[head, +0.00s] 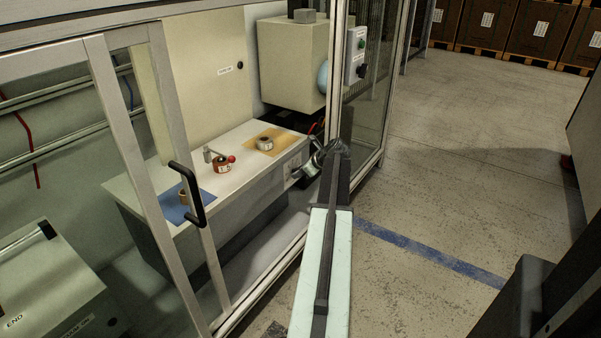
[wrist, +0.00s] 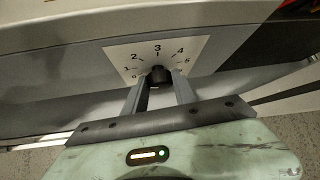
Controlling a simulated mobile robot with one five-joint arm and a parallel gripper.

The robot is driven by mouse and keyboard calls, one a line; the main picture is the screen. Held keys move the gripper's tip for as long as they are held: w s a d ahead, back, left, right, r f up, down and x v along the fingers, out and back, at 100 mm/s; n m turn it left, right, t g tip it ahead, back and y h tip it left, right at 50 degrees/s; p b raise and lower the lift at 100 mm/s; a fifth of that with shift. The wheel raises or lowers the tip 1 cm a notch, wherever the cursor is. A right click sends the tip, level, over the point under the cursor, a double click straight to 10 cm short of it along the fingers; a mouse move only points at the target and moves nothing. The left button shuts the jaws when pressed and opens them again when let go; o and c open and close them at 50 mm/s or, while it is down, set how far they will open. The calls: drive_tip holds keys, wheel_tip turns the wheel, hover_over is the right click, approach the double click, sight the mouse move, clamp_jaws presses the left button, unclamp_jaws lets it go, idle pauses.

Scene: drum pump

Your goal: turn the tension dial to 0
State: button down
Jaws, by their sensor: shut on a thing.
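The tension dial (wrist: 158,73) is a dark round knob on a white scale plate (wrist: 117,53) with printed numbers, 3 at the top, lower ones to the left and higher ones to the right. My gripper (wrist: 160,82) is shut on the knob, one finger on each side. The lower part of the scale is partly hidden by the fingers, and I cannot tell which number the knob points at. In the head view my gripper (head: 306,168) is at the right end of the bench front, where the knob itself is too small to make out.
The bench (head: 240,150) carries a red-knobbed device (head: 223,162), a roll on a tan mat (head: 265,141) and another on a blue mat (head: 174,212). A door frame with a black handle (head: 190,195) stands left of my arm, a glazed panel (head: 370,110) right.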

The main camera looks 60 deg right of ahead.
drive_tip(key=n+h+b, duration=0.1)
drive_tip(key=h+b, duration=0.1)
drive_tip(key=b, duration=0.1)
drive_tip(key=n+h+b, duration=0.2)
drive_tip(key=h+b, duration=0.1)
drive_tip(key=a+f+n+t+h+b, duration=0.1)
drive_tip(key=h+b, duration=0.1)
drive_tip(key=b, duration=0.1)
drive_tip(key=shift+n+h, duration=0.3)
drive_tip(key=shift+n, duration=0.1)
drive_tip(key=shift+r, duration=0.1)
idle(0.3)
drive_tip(key=c, duration=1)
unclamp_jaws()
